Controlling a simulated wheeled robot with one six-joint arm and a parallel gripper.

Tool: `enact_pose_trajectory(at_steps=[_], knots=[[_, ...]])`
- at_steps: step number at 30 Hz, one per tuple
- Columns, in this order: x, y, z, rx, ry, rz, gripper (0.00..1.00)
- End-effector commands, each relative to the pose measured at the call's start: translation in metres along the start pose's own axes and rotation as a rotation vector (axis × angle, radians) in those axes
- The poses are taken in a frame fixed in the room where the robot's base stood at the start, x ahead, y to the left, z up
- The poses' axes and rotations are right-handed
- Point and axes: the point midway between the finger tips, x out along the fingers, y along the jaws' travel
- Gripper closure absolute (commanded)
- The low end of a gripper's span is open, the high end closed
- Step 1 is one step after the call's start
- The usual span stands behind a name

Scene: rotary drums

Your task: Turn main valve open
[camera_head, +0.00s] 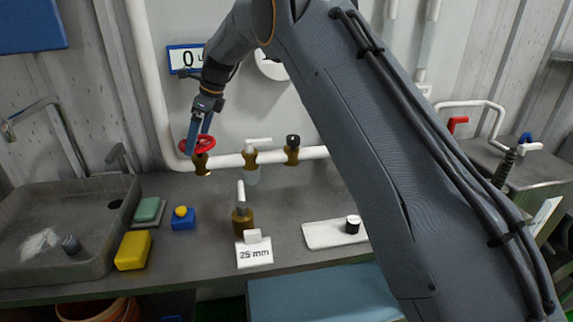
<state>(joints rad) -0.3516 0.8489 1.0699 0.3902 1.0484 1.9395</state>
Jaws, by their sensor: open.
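A white pipe (325,152) runs along the wall above the grey counter. It carries a brass valve with a red round handle (205,143) at its left end, a brass valve with a white lever (258,142) in the middle, and one with a black knob (292,140) to the right. My gripper (197,146) points down at the red handle with its fingers open. The fingers overlap the handle's left part in the picture; I cannot tell if they touch it. My arm hides part of the wall and counter.
A sink (75,215) is at the left. A yellow block (133,250), a blue block (183,222) and a green sponge (148,210) lie beside it. A loose brass valve (242,219) stands behind a "25 mm" card (254,256). A white tray (322,235) lies to the right.

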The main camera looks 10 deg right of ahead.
Motion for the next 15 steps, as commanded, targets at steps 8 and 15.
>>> enact_pose_trajectory(at_steps=[8,15], knots=[[-0.0009,0.0044,0.0007,0.261,0.002,-0.108,0.00],[0.0002,0.0063,0.0015,0.453,0.001,-0.188,0.00]])
